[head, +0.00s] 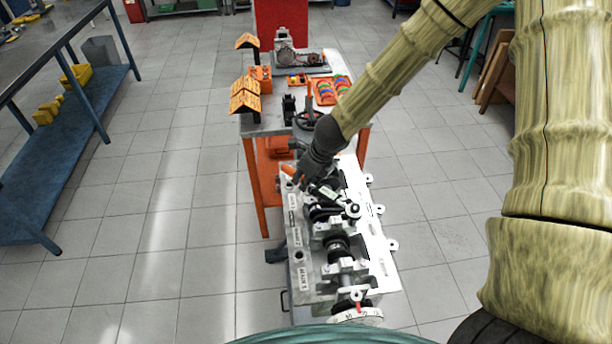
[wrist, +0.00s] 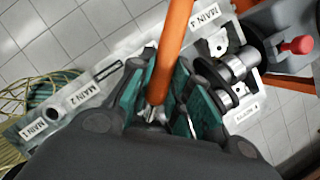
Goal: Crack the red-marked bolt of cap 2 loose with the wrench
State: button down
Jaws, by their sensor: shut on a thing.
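My gripper (head: 303,180) is at the far end of the engine block (head: 305,270) in the head view. In the wrist view its teal-padded fingers (wrist: 160,105) are closed around the wrench (wrist: 174,45). The orange handle runs up out of the fingers, and a bit of bright metal shows between them. In the head view only a short orange piece of the wrench (head: 288,170) shows beside the gripper. The MAIN 2 label (wrist: 88,95) lies left of the fingers in the wrist view. The cap 2 bolt and its red mark cannot be made out; my gripper hides part of the block.
The crankshaft (head: 337,244) lies along the block, with a white graduated wheel (head: 357,316) at the near end. A parts cart (head: 262,128) with trays stands behind. A blue bench (head: 60,145) is at left. The floor between is clear.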

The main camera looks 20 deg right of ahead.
jog(key=shift+s+a+n+y+p, duration=0.3)
jog(key=shift+s+a+n+p, duration=0.25)
jog(key=shift+a+n, duration=0.35)
dwell(0.5)
jog(key=shift+s+a, duration=0.2)
jog(key=shift+a, duration=0.05)
jog(key=shift+s+a+n+g+p, duration=0.3)
jog(key=shift+s+a+n+p, duration=0.1)
jog(key=shift+a, duration=0.05)
dwell(0.3)
jog(key=shift+s+a+n, duration=0.25)
jog(key=shift+a+n, duration=0.05)
dwell(0.5)
jog(key=shift+s+a+p, duration=0.25)
jog(key=shift+p, duration=0.15)
jog(key=shift+s+a+n+g+y+p, duration=0.4)
jog(key=shift+s+a+n+p, duration=0.2)
jog(key=shift+s+a+n, duration=0.35)
dwell(0.8)
jog(key=shift+s+a+n+p, duration=0.25)
jog(key=shift+s+n+p, duration=0.1)
jog(key=shift+s+n, duration=0.35)
dwell(0.4)
jog(key=shift+s+a+n+g, duration=0.15)
jog(key=shift+s+n+g, duration=0.1)
jog(key=shift+s+g, duration=0.1)
